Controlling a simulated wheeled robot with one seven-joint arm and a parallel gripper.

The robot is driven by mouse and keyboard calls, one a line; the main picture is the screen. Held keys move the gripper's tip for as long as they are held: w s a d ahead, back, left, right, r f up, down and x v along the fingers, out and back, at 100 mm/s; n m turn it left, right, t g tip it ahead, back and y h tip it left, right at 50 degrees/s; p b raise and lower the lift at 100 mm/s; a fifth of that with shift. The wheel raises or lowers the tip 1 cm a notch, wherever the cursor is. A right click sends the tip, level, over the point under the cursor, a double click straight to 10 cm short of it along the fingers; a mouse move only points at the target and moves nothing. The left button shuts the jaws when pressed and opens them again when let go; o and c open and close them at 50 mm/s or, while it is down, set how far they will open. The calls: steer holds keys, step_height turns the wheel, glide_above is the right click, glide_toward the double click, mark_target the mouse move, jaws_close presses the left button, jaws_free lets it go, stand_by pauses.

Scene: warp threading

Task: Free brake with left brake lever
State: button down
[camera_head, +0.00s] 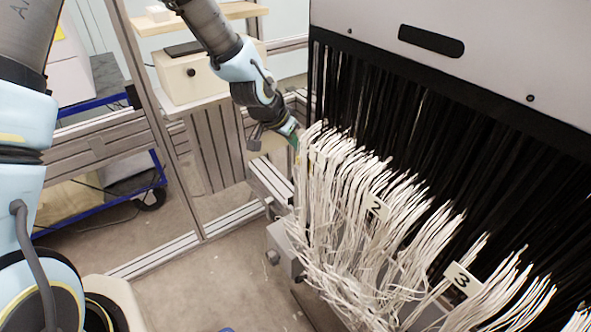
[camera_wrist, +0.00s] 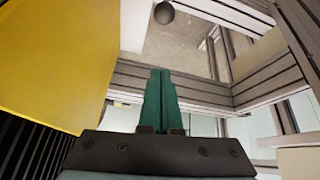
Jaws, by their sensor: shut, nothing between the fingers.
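In the head view my gripper (camera_head: 291,130) is beside the left end of the white thread bundles (camera_head: 345,175). Its green fingers (camera_wrist: 160,74) are together and empty in the wrist view. A dark round knob (camera_wrist: 164,13) shows at the top of the wrist view, beyond the fingertips and apart from them. It may be the end of the left brake lever, but I cannot tell. In the head view a small round knob (camera_head: 272,257) sits by a grey box (camera_head: 284,248) below the threads. No lever shaft shows clearly.
A yellow panel (camera_wrist: 60,55) fills the wrist view's left side, close to the fingers. Metal rails (camera_wrist: 200,88) cross behind them. In the head view, black strips (camera_head: 400,100) hang at the right, and a beige box (camera_head: 205,75) stands on a frame. Floor (camera_head: 185,285) is open below.

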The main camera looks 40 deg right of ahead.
steer(key=p+x, duration=0.2)
steer(key=x, duration=0.8)
steer(key=shift+s+a+f+p, duration=0.2)
steer(key=shift+a+p, duration=0.2)
steer(key=shift+a, duration=0.55)
steer(key=shift+s+a+f+p, duration=0.15)
steer(key=shift+a+p, duration=0.2)
steer(key=shift+a, duration=0.6)
steer(key=shift+w+a+b, duration=0.1)
steer(key=shift+a+b, duration=0.1)
steer(key=shift+b, duration=0.1)
steer(key=shift+a+h+b, duration=0.2)
steer(key=shift+h+b, duration=0.1)
steer(key=shift+h, duration=0.1)
